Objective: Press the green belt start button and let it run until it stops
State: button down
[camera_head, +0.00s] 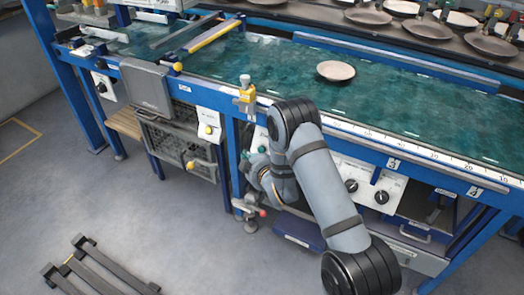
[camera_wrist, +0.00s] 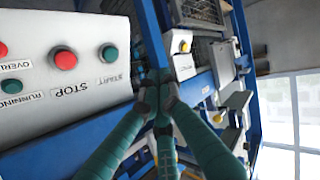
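In the wrist view, the green button labelled START (camera_wrist: 109,53) is on a pale control panel (camera_wrist: 95,80), with the red STOP button (camera_wrist: 64,58) to its left. My gripper (camera_wrist: 158,93) is to the right of the green button and apart from it in the picture. Its two fingers converge with their tips close together, and nothing shows held. In the head view, my gripper (camera_head: 252,163) is low in front of the machine, partly hidden by my wrist. The green belt (camera_head: 270,62) carries one round plate (camera_head: 335,71).
A green RUNNING lamp (camera_wrist: 10,86) and a red OVERLOAD lamp (camera_wrist: 3,50) are at the panel's left. A blue frame post (camera_wrist: 151,35) stands right of the panel. Two black knobs (camera_head: 381,197) are on another panel. The floor in front (camera_head: 180,240) is mostly clear.

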aim_at(262, 150)
jog(key=w+d+f+b, duration=0.3)
jog(key=w+f, duration=0.1)
jog(key=w, duration=0.2)
jog(key=shift+w+d+f, duration=0.3)
jog(key=shift+w, duration=0.05)
dwell(1.7)
jog(key=shift+w+d+f+b, duration=0.2)
jog(key=shift+w+b, duration=0.15)
jog(key=shift+b, duration=0.25)
